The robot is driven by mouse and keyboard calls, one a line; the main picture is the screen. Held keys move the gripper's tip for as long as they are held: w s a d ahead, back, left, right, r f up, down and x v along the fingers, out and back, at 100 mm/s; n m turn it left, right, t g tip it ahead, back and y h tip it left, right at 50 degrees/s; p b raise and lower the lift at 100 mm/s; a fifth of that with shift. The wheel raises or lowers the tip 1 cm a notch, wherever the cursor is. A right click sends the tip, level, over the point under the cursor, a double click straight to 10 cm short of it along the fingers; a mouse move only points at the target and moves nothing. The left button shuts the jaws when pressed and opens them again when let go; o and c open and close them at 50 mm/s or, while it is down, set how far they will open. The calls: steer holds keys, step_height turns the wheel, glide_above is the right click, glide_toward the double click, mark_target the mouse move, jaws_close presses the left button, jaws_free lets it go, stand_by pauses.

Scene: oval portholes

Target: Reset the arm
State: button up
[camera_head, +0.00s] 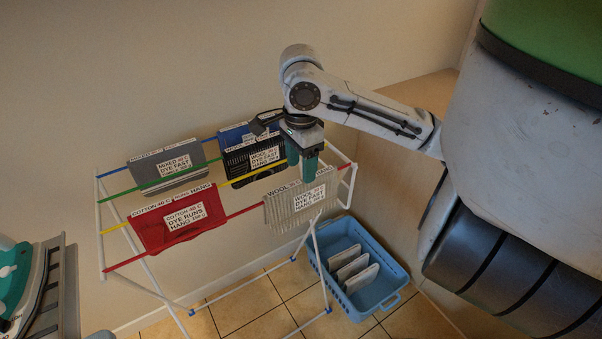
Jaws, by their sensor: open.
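My arm (370,108) reaches in from the right. It bends down at the wrist over the drying rack. My gripper (305,164) points down with teal fingers, open and empty, just above and behind the grey striped wool cloth (284,211) on the front red rail. The picture does not show clearly whether the fingers touch that cloth.
The white rack (123,229) has coloured rails. It also bears a red cloth (150,232), a grey cloth (148,168), a black cloth (237,161) and a blue cloth (232,134). A blue basket (390,287) with white cards stands on the tiled floor. A wall is behind.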

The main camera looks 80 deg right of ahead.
step_height(320, 180, up, 6)
steer(key=shift+p, duration=0.45)
